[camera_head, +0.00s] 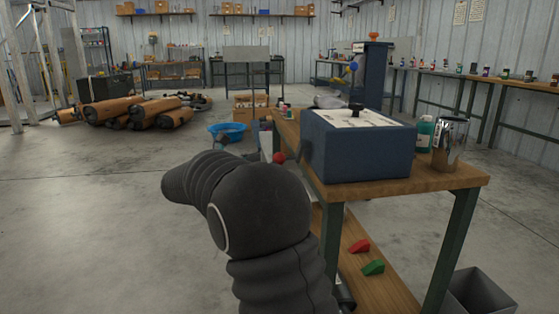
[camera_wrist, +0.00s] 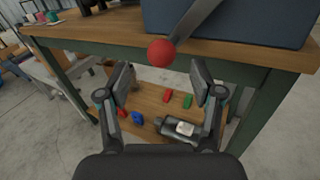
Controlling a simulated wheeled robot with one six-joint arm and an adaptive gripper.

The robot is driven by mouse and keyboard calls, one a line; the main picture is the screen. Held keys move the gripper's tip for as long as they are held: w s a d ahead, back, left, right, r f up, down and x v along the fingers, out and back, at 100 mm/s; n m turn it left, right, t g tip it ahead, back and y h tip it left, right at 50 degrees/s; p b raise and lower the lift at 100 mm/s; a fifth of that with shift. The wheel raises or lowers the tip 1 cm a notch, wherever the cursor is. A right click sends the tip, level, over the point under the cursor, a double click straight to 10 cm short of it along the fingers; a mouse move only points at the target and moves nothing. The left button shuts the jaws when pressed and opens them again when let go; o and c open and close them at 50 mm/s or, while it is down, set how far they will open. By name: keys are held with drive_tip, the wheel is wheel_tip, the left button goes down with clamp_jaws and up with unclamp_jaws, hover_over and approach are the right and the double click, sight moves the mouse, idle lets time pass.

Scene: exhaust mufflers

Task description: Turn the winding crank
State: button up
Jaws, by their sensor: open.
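The winding crank shows in the wrist view as a flat grey arm (camera_wrist: 192,20) ending in a red ball knob (camera_wrist: 161,52). The red knob (camera_head: 279,158) also shows in the head view, left of the dark blue box (camera_head: 365,155) on the wooden workbench (camera_head: 447,178). My gripper (camera_wrist: 161,82) is open and empty. In the wrist view the knob lies between and just beyond its two fingertips, apart from both. In the head view my dark arm hides most of the gripper. The crank's pivot is out of the wrist view.
A grey bin (camera_head: 478,290) stands at the right.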

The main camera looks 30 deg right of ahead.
drive_tip(key=shift+x, duration=3.1)
clamp_jaws()
